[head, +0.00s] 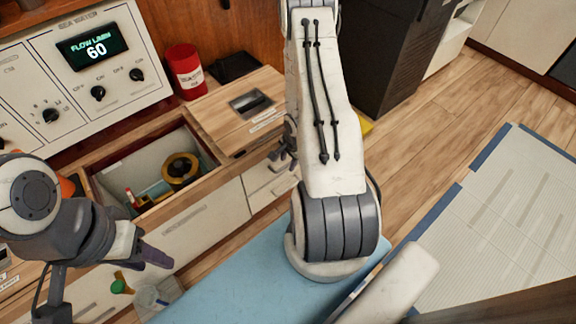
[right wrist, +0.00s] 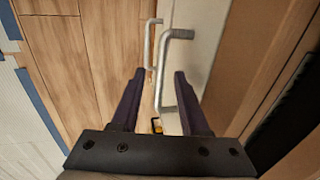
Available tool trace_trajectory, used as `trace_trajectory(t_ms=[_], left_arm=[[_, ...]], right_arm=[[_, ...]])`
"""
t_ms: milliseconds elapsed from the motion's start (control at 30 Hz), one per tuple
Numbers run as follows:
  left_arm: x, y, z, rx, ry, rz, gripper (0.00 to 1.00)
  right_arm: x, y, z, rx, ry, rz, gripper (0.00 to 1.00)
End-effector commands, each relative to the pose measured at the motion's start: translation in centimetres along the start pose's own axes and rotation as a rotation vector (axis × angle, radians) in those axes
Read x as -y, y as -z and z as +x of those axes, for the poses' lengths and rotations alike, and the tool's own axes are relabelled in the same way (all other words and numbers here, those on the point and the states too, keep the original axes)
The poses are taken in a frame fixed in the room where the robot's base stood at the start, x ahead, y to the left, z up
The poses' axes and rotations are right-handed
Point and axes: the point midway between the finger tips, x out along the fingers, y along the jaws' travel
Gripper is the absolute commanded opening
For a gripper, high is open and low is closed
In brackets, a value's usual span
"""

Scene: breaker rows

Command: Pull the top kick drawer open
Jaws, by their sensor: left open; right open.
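Small white drawer fronts, the upper one (head: 258,176) above a lower one (head: 272,192), sit under the wooden counter in the head view. In the right wrist view a near grey bar handle (right wrist: 164,72) stands on a white front, with a second handle (right wrist: 150,45) beyond it. My right gripper (right wrist: 160,74) is open, its fingertips on either side of the near handle; contact cannot be told. In the head view it is mostly hidden behind my right arm. My left gripper (head: 158,258) is open and empty, by the front of the cabinet at left.
An open compartment (head: 118,165) in the counter holds a yellow-and-black reel (head: 181,170). A clear container (head: 158,298) lies low at left. Open wooden floor (head: 425,125) is at right.

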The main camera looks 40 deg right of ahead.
Motion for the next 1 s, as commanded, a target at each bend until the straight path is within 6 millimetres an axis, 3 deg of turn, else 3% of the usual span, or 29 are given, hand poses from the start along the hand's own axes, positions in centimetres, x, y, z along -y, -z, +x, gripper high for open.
trace_trajectory(t_ms=[367,400,500,533,1000], left_arm=[[0.03,-0.02,0.42,0.0,0.0,0.0,0.45],[0.03,-0.02,0.42,0.0,0.0,0.0,0.45],[0.03,-0.02,0.42,0.0,0.0,0.0,0.45],[0.03,-0.02,0.42,0.0,0.0,0.0,0.45],[0.03,-0.02,0.42,0.0,0.0,0.0,0.45]], right_arm=[[0.03,0.01,0.85,0.0,0.0,-0.001,0.45],[0.02,0.01,0.85,0.0,0.0,-0.001,0.41],[0.01,0.02,0.84,0.0,0.0,0.0,0.03],[0.01,0.02,0.84,0.0,0.0,0.0,0.0],[0.01,0.04,0.82,0.0,0.0,0.0,0.0]])
